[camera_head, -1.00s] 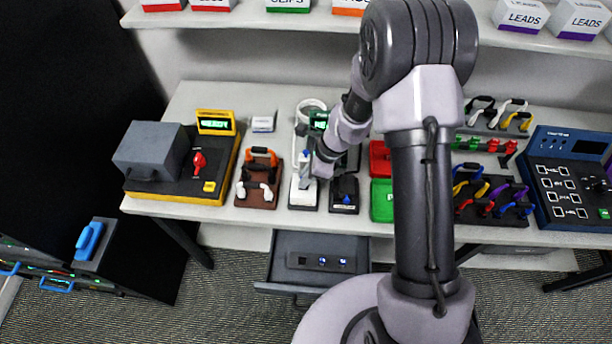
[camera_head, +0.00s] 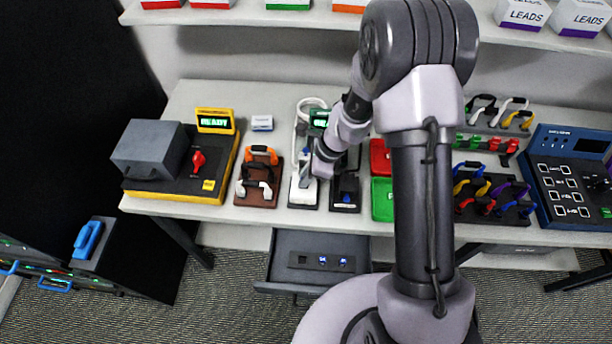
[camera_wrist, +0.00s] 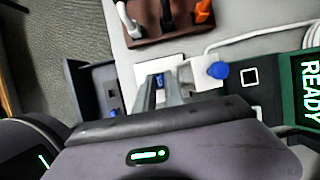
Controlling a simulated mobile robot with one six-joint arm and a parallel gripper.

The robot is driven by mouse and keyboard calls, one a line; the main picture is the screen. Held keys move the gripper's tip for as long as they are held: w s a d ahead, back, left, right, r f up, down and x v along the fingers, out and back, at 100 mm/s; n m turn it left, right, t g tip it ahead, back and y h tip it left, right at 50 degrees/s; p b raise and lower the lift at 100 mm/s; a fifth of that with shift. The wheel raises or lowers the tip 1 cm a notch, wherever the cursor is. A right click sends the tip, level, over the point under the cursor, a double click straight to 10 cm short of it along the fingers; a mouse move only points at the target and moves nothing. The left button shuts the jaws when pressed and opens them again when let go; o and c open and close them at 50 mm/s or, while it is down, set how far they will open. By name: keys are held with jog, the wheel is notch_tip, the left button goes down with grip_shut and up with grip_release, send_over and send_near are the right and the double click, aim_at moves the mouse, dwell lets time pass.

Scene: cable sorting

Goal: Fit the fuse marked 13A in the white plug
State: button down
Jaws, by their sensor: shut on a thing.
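The white plug (camera_head: 303,193) lies on a dark base near the bench's front edge. It also shows in the wrist view (camera_wrist: 145,70), partly hidden by my fingers. My gripper (camera_wrist: 160,84) is shut on a small blue-ended fuse (camera_wrist: 159,78), right over the plug. I cannot read the fuse's mark, nor tell whether it touches the plug's slot. A round blue knob (camera_wrist: 218,72) stands beside my fingers on the white part. In the head view my gripper (camera_head: 307,178) is down at the plug.
A black plug (camera_head: 346,192) lies just right of the white one. A brown rack (camera_head: 250,198) with colored clips stands left. Green and red trays (camera_head: 382,200) lie right.

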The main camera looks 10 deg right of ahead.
jog(key=shift+f, duration=0.1)
jog(key=c, duration=0.8)
grip_release()
jog(key=shift+s, duration=0.1)
jog(key=shift+c, duration=0.3)
jog(key=shift+r, duration=0.2)
jog(key=shift+r+p, duration=0.3)
jog(key=shift+o, duration=0.3)
notch_tip(320, 180, up, 7)
jog(key=p, duration=0.6)
jog(key=shift+r, duration=0.15)
